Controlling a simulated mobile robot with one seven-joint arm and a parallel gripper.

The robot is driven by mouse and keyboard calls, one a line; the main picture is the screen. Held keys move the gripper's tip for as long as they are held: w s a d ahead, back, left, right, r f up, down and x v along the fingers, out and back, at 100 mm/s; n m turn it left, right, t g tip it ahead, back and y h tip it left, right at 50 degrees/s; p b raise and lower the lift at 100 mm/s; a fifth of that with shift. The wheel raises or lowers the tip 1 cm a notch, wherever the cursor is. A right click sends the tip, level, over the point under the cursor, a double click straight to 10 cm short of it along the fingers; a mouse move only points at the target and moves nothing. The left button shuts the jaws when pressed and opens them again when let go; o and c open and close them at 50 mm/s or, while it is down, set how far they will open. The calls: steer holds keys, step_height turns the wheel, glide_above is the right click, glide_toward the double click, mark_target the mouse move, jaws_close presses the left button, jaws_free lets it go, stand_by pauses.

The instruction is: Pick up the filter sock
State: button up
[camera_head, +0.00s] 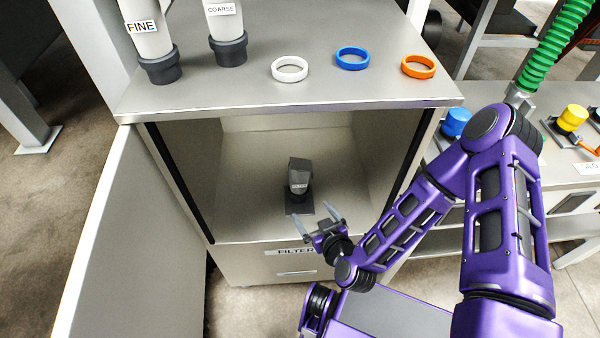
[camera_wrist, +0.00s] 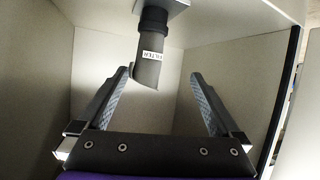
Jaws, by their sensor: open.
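The filter sock (camera_head: 299,176) is a dark grey cylinder with a slanted top and a small white label. It stands upright on a dark square base (camera_head: 299,203) inside the open cabinet. In the wrist view the sock (camera_wrist: 148,68) appears upside down, with its label reading FILTER, and lies between the lines of the two fingers. My gripper (camera_head: 318,223) is open and empty, at the front of the cabinet opening, just in front of and slightly right of the sock. In the wrist view the fingers of my gripper (camera_wrist: 163,75) are wide apart and no contact with the sock shows.
The cabinet (camera_head: 240,215) has side walls and a top close around the sock. Its door (camera_head: 125,250) stands open at left. On top are white (camera_head: 290,79), blue (camera_head: 336,58) and orange (camera_head: 404,66) rings and the FINE (camera_head: 150,45) and COARSE (camera_head: 228,30) cylinders.

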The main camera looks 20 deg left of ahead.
mark_target(298, 163)
steer(key=shift+m+t, duration=0.5)
steer(key=shift+m, duration=0.3)
steer(key=x, duration=0.4)
steer(key=b+x, duration=0.1)
steer(key=x, duration=0.3)
steer(key=w+d+x, duration=0.1)
steer(key=x, duration=0.3)
steer(key=shift+w+a+r+b, duration=0.15)
steer(key=shift+w+r+b, duration=0.1)
steer(key=shift+r+b, duration=0.05)
steer(key=b+x, duration=0.1)
steer(key=x, duration=0.4)
steer(key=shift+a, duration=0.15)
steer(key=shift+r, duration=0.1)
steer(key=shift+c, duration=0.3)
jaws_close()
step_height(298, 163, up, 10)
steer(key=shift+p, duration=1.1)
